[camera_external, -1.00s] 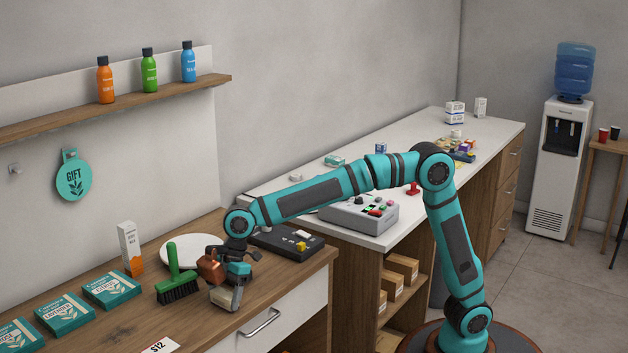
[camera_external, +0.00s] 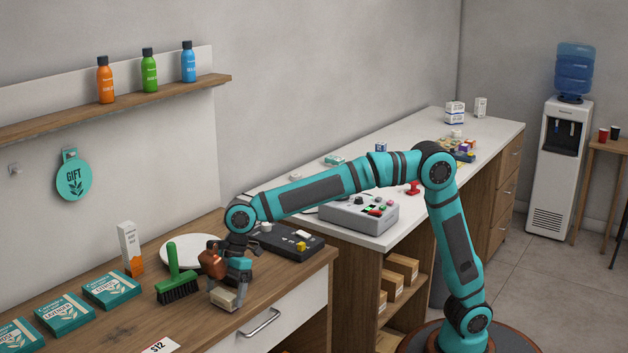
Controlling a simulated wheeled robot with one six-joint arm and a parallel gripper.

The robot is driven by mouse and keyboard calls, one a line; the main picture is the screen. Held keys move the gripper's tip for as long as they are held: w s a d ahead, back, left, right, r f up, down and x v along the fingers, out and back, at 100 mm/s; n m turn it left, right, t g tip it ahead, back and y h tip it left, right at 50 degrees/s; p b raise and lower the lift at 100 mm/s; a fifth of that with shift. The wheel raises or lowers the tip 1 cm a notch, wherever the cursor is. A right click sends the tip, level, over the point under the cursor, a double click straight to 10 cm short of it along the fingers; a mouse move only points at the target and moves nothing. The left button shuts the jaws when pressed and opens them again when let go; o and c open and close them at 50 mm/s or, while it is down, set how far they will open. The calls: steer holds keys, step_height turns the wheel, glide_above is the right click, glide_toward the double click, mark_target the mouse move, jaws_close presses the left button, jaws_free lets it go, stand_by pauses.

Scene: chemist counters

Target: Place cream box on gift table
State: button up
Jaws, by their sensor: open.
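A tall white carton with an orange lower part (camera_external: 130,248), probably the cream box, stands upright on the wooden gift table (camera_external: 205,326), near its back edge. A round teal GIFT sign (camera_external: 73,179) hangs on the wall panel behind. My gripper (camera_external: 226,298) is open and points down over the table's front part, right of the carton and well apart from it. Pale parts show at its lower end; I cannot tell whether anything lies between the jaws.
A green brush (camera_external: 178,286) stands between the carton and my gripper. A white plate (camera_external: 180,251) and a black device (camera_external: 290,243) lie behind my gripper. Several teal packs (camera_external: 112,289) lie at left.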

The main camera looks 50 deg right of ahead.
steer(key=v, duration=1)
steer(key=shift+d+r, duration=0.2)
steer(key=shift+r, duration=0.1)
steer(key=shift+d, duration=0.1)
steer(key=w+d+r+m+t, duration=0.1)
steer(key=d+r+m+t, duration=0.25)
steer(key=d, duration=0.85)
steer(key=d+r+m+t, duration=0.2)
steer(key=d+r+m, duration=0.15)
steer(key=d, duration=0.75)
steer(key=w+d+r+m+t, duration=0.1)
steer(key=d+r+m+t, duration=0.2)
steer(key=d, duration=0.9)
steer(key=s+d+m+t+h, duration=0.2)
steer(key=s+d+m+t, duration=0.2)
steer(key=s+d, duration=0.5)
steer(key=s+d+m+t+h, duration=0.2)
steer(key=s+d+m+t, duration=0.2)
steer(key=s+d, duration=0.6)
steer(key=d+t, duration=0.1)
steer(key=d, duration=0.5)
steer(key=shift+d+r, duration=0.35)
steer(key=shift+r, duration=0.05)
steer(key=shift+o, duration=0.2)
